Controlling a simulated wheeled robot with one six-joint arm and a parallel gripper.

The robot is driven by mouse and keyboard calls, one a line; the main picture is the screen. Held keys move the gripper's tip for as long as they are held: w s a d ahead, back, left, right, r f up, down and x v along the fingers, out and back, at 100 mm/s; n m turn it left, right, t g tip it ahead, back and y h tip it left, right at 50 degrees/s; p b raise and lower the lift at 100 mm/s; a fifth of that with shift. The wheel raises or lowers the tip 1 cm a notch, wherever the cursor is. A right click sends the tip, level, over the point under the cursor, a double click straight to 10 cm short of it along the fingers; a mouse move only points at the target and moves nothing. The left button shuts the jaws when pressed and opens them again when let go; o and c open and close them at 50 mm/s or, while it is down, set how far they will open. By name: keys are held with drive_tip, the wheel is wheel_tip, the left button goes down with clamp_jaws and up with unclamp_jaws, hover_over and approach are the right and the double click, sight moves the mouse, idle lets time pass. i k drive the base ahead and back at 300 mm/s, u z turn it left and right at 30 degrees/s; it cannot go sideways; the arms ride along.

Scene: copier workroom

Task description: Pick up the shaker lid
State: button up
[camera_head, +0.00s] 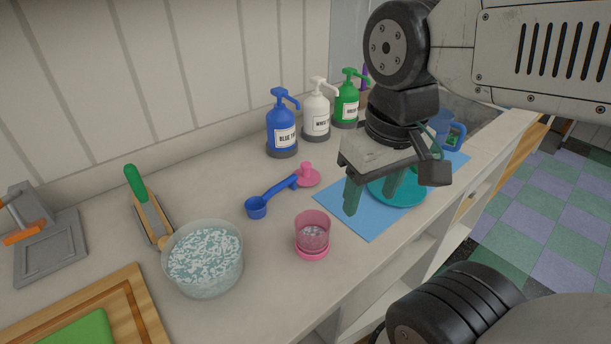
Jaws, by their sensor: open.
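A pink lid (309,179) with a raised knob lies on the counter, beside the end of a blue scoop's handle. I take it for the shaker lid. A translucent pink shaker cup (312,237) with pale contents stands nearer the front edge, with a pink ring at its base. My gripper (374,199) is open and points down over the blue mat, to the right of the lid and apart from it. No object shows between its green fingers.
A blue scoop (270,196) lies left of the lid. Pump bottles (317,115) stand behind. A teal plate (400,193) rests on the blue mat (368,225). A tub of flakes (205,285) and a brush (149,212) are left. Counter between the tub and cup is clear.

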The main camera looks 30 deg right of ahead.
sight(307, 177)
drive_tip(key=k, duration=1)
drive_tip(key=z, duration=1.7)
drive_tip(key=i, duration=1.1)
drive_tip(key=u, duration=2.15)
drive_tip(key=i, duration=0.5)
drive_tip(key=z, duration=0.1)
